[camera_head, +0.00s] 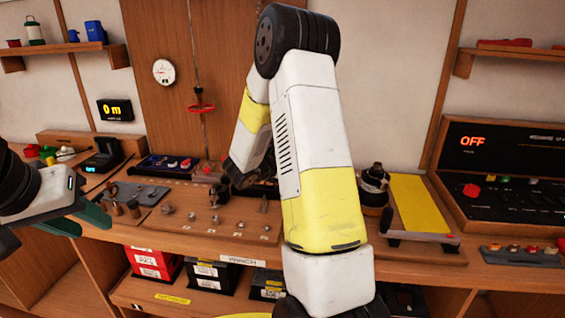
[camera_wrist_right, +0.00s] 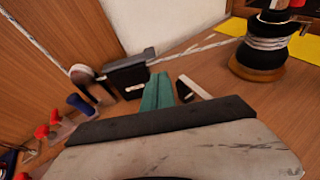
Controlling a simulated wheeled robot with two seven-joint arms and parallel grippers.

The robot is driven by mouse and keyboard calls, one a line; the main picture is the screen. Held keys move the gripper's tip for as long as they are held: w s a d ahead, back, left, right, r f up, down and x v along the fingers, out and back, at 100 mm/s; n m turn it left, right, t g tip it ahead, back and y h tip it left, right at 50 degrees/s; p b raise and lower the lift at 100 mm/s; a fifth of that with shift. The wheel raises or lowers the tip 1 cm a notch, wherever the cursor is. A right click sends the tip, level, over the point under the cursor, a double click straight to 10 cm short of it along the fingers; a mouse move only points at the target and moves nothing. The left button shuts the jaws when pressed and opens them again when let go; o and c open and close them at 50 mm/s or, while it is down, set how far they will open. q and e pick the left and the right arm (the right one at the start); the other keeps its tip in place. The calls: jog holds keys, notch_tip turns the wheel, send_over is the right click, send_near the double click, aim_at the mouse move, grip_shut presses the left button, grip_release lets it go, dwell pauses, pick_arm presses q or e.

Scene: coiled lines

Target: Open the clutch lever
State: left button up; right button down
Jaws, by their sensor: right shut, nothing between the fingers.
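A black clutch block (camera_wrist_right: 125,78) stands on the wooden bench in the right wrist view, with a pale rope (camera_wrist_right: 185,51) running from it to the winch drum (camera_wrist_right: 262,58). A pale-topped dark bar (camera_wrist_right: 195,88) lies just right of my fingers; I cannot tell for sure whether it is the clutch lever. My right gripper (camera_wrist_right: 158,92) is shut and empty, its green fingers close in front of the block; contact is unclear. In the head view my own right arm hides the clutch. My left gripper (camera_head: 82,221) is open and empty at the bench's left.
Blue and red knobs (camera_wrist_right: 80,104) stand left of the clutch. The winch (camera_head: 373,185) and a yellow panel (camera_head: 422,205) are to the right. A case reading OFF (camera_head: 472,142) stands at far right. Small metal fittings (camera_head: 191,215) occupy the bench front.

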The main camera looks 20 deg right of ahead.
jog(key=shift+w+a+f+n+t, duration=0.25)
jog(key=shift+w+f+n+t, duration=0.15)
jog(key=shift+w+n, duration=0.15)
jog(key=x, duration=1)
